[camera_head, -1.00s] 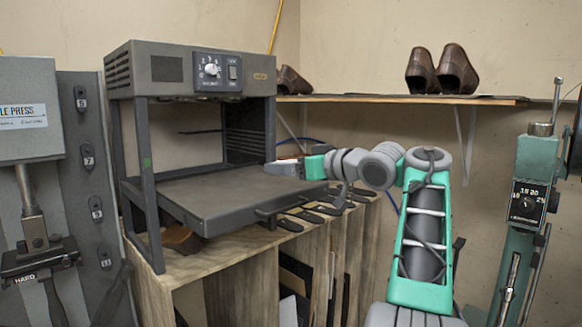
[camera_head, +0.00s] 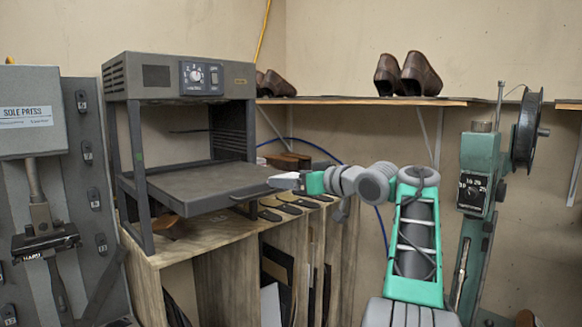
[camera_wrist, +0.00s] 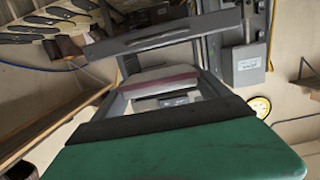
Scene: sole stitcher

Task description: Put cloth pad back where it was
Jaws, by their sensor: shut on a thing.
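My gripper (camera_head: 287,181) is at the front right corner of the grey heater's tray (camera_head: 208,186), about level with it in the head view. It is shut on a pale pad with a dark red band, which I take for the cloth pad (camera_wrist: 163,75), seen between the fingers in the wrist view. In the head view only a small whitish bit shows at the fingertips. I cannot tell whether the pad touches the tray. The heater (camera_head: 180,78) stands on a wooden rack with its tray empty.
Dark flat sole shapes (camera_head: 290,208) lie along the rack top (camera_head: 215,228) below my gripper. A wall shelf (camera_head: 350,101) with brown shoes (camera_head: 408,75) is behind. A sole press (camera_head: 30,112) stands left, a green stitching machine (camera_head: 480,160) right.

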